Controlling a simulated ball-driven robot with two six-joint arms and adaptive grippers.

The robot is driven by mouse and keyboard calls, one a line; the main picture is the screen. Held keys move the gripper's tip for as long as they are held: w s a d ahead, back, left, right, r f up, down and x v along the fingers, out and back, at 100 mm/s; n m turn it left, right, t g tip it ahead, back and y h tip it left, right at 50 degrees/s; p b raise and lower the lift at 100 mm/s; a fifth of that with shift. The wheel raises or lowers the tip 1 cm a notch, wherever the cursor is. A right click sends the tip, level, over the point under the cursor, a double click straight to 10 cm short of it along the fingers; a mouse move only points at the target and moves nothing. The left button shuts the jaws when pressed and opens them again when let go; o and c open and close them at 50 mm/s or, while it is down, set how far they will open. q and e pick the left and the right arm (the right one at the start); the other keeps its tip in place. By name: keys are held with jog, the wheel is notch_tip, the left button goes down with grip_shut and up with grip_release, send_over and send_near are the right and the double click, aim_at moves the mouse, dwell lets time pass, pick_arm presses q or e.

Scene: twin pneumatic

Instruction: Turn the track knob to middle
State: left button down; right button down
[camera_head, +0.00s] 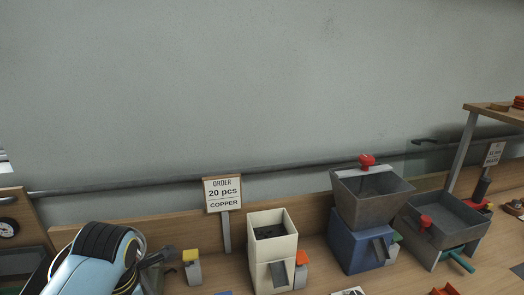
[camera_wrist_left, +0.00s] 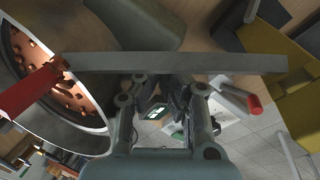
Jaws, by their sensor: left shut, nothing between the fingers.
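I cannot tell which part is the track knob. In the head view, a red knob (camera_head: 367,161) tops the grey hopper on the blue box, and another red knob (camera_head: 425,221) is at the grey tray to its right. My left gripper (camera_head: 160,258) is low at the left of the head view, partly hidden by my arm, beside a small grey block with a yellow top (camera_head: 191,256). In the left wrist view its fingers (camera_wrist_left: 165,88) are shut and empty, close to a long grey bar (camera_wrist_left: 170,63). My right gripper is not in view.
An order sign (camera_head: 222,193) reads 20 pcs copper.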

pick_arm(q)
jog(key=shift+w+d+r, duration=0.1)
jog(key=shift+w+d, duration=0.1)
jog(key=shift+w, duration=0.15)
dwell(0.4)
jog(key=shift+d, duration=0.15)
jog(key=shift+s+d, duration=0.15)
jog(key=shift+d, duration=0.05)
notch_tip(320, 180, up, 6)
jog(key=shift+f, duration=0.1)
dwell(0.3)
notch_tip(320, 180, down, 6)
jog(key=s+a+b, duration=0.1)
jog(key=shift+s+a+b, duration=0.2)
jog(key=shift+a+b, duration=0.15)
jog(key=shift+a, duration=0.05)
dwell(0.4)
